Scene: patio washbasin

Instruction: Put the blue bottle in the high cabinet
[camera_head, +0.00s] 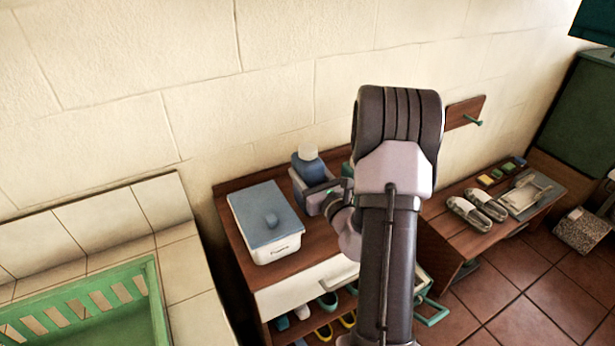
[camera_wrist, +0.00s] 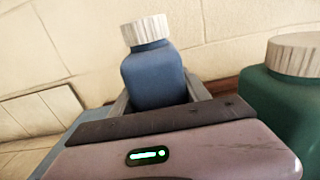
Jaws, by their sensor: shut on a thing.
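The blue bottle (camera_head: 309,168) with a pale cap stands upright at the back of a wooden-topped cabinet against the wall. My gripper (camera_head: 314,185) is around it, shut on its body. In the wrist view the bottle (camera_wrist: 152,80) sits between the two grey fingers (camera_wrist: 158,105); its lower part is hidden behind my gripper. I cannot tell whether its base touches the top. A teal unit (camera_head: 594,22), possibly the high cabinet, is cut off at the top right corner.
A green bottle (camera_wrist: 285,105) stands close to the right. A white box with a blue lid (camera_head: 265,222) is left of my gripper. A low bench (camera_head: 462,238) with shoes is at right, a dark green cabinet (camera_head: 582,112) beyond it. A green crate (camera_head: 95,315) is at lower left.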

